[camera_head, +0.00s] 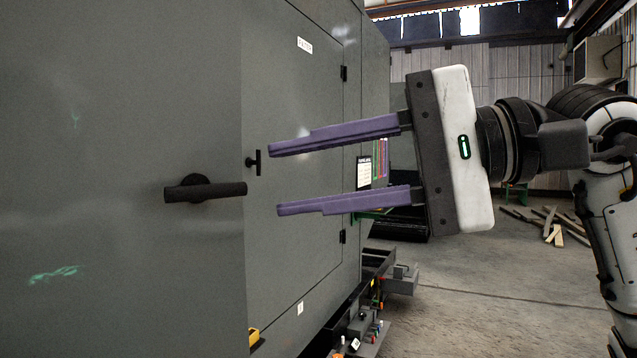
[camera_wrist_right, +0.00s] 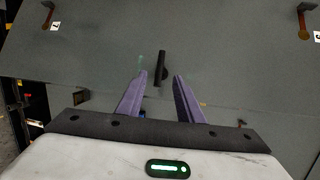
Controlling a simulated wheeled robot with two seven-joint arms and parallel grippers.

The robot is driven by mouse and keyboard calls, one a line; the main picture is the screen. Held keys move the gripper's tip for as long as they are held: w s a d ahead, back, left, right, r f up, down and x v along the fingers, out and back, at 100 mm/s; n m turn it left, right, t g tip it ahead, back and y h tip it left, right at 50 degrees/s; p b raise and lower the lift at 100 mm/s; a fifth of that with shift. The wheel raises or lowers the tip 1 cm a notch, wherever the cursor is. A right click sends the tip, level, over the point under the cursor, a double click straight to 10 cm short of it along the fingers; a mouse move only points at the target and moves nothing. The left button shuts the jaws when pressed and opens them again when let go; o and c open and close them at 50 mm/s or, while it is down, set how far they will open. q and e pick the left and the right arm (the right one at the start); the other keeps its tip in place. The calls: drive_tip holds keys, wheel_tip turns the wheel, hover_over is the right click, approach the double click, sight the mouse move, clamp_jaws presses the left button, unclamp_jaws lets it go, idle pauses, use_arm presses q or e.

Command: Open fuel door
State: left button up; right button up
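The enclosure is a large grey cabinet with a black lever handle (camera_head: 205,191) lying level on its nearer panel. Just right of it, a door panel (camera_head: 300,215) carries a small black T-shaped latch (camera_head: 254,162) and looks shut, its face flush. Which panel is the fuel door I cannot tell from the small label. My right gripper (camera_head: 275,180) is open and empty, its purple fingers pointing left towards the latch and lever. In the right wrist view, a black handle (camera_wrist_right: 162,68) shows beyond and between the open fingertips, apparently not touched. My left gripper is out of view.
Black hinges (camera_head: 344,73) line the door panel's right edge. A low ledge with small fittings (camera_head: 365,330) sticks out along the enclosure's base. Wood scraps (camera_head: 552,228) lie on the floor behind my right arm. Open concrete floor lies right of the enclosure.

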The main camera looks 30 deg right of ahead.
drive_tip(key=shift+s+d+r, duration=0.15)
drive_tip(key=shift+s+d, duration=0.3)
